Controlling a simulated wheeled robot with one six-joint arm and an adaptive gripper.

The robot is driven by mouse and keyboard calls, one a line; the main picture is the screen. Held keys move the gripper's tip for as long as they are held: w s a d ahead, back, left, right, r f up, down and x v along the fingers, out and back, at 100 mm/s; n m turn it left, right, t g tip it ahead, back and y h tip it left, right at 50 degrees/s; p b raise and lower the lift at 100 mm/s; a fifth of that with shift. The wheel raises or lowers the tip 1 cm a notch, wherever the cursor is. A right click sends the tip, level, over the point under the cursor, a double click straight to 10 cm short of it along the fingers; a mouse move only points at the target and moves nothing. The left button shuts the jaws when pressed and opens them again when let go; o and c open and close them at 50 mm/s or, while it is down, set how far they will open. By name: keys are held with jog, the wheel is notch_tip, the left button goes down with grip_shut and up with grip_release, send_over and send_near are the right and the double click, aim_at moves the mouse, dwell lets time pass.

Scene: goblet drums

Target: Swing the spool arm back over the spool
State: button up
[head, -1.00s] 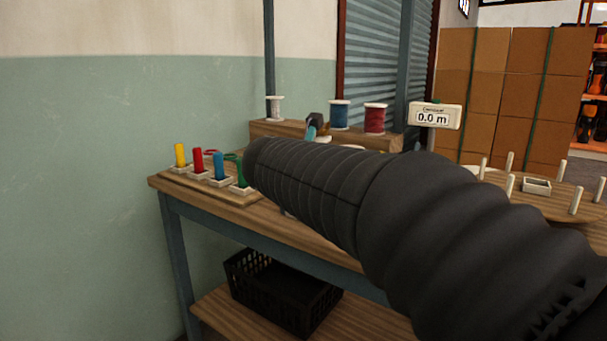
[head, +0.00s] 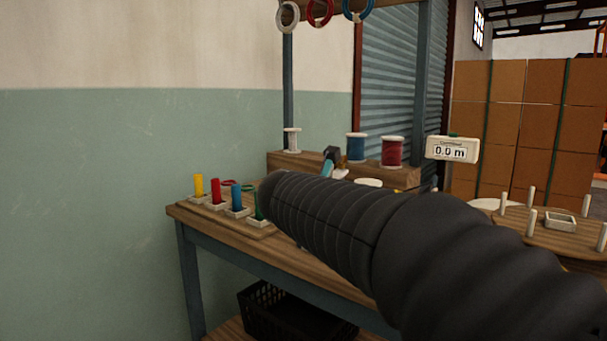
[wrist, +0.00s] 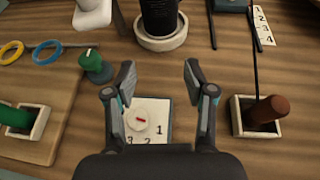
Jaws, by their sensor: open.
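In the head view a white spool (head: 292,140), a blue spool (head: 356,148) and a red spool (head: 392,151) stand upright on a wooden ledge (head: 285,162) at the back of the bench. I cannot pick out the spool arm for certain. In the wrist view my gripper (wrist: 160,76) is open with nothing between its fingers. Below it lies a numbered white card with a round white dial (wrist: 138,119) bearing a red mark. Ahead is a black cylinder (wrist: 160,15) in a round white base. In the head view my arm hides the gripper and the bench's middle.
A green knob (wrist: 92,64) stands left of the gripper. A brown-red peg (wrist: 268,110) in a white square holder is at right, beside a thin dark rod (wrist: 254,55). A "0.0 m" display (head: 453,149) and a pegged round board (head: 520,226) are at right. Coloured rings (head: 320,10) hang above.

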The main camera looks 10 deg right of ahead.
jog(key=w+m, duration=0.1)
jog(key=w+a+r+m+h, duration=0.1)
jog(key=m, duration=0.1)
jog(key=shift+w+a+r, duration=0.3)
jog(key=shift+w, duration=0.1)
jog(key=c, duration=0.8)
jog(key=w+a+r+m+h, duration=0.1)
jog(key=m, duration=0.1)
jog(key=w+a+r+m, duration=0.1)
jog(key=m, duration=0.1)
jog(key=w+a+r+m+g+h, duration=0.1)
jog(key=a+m, duration=0.1)
jog(key=shift+w+h, duration=0.3)
jog(key=shift+w, duration=0.1)
grip_shut()
jog(key=w+a+r+m+g+h, duration=0.2)
jog(key=a+m+g+h, duration=0.15)
jog(key=a+m, duration=0.9)
jog(key=d+m+b, duration=0.1)
jog(key=d, duration=1.3)
jog(key=shift+w+d+r+m+h+b, duration=0.15)
jog(key=shift+w+m+h+b, duration=0.2)
jog(key=shift+b, duration=0.05)
